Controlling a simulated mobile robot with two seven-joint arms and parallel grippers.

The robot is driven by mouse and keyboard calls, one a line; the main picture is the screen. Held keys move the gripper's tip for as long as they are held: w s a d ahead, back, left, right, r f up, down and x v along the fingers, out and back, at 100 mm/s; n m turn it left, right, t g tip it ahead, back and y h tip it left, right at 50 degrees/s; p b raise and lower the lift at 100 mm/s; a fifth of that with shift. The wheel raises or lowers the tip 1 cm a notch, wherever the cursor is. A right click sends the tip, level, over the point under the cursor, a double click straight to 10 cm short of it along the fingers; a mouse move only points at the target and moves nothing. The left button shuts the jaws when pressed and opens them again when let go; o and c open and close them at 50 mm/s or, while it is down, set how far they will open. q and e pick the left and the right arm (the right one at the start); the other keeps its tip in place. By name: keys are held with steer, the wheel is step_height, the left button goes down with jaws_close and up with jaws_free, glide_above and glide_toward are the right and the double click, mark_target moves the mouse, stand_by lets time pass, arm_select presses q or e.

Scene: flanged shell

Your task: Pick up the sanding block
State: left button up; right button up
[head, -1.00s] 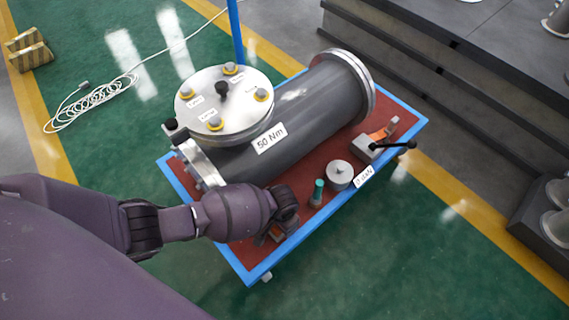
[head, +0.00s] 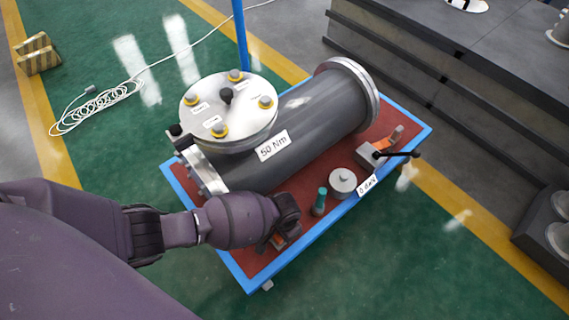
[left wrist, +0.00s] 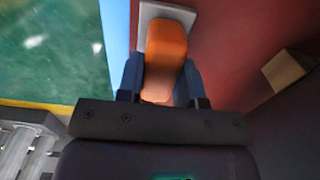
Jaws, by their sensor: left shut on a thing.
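The sanding block, an orange grip on a pale grey plate, shows in the left wrist view (left wrist: 166,45) between the two fingers of my left gripper (left wrist: 161,85). The fingers are shut on the orange part, one on each side. In the head view my left gripper (head: 275,240) is at the near left part of the cart's red top, and my wrist hides most of the block. Whether the block touches the cart top cannot be told. My right gripper is in neither view.
The blue-edged cart (head: 365,205) carries a large grey flanged shell (head: 310,125). Right of my gripper stand a green-topped tool (head: 320,200), a round metal weight (head: 342,181) and a grey-and-orange tool (head: 380,150). A tan block (left wrist: 283,68) lies near the gripper.

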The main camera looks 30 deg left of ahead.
arm_select(q)
steer(key=shift+w+r, duration=0.15)
steer(key=shift+r, duration=0.4)
steer(key=r+p, duration=0.1)
steer(key=r, duration=0.1)
steer(key=r+p, duration=0.1)
steer(key=r, duration=0.2)
steer(key=r+p, duration=0.2)
steer(key=r, duration=0.1)
steer(key=shift+w, duration=0.4)
step_height(320, 180, up, 11)
steer(key=s+p, duration=0.1)
steer(key=p, duration=0.4)
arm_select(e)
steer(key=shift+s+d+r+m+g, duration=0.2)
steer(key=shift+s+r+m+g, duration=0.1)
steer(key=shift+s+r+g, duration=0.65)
arm_select(q)
steer(key=shift+f, duration=0.15)
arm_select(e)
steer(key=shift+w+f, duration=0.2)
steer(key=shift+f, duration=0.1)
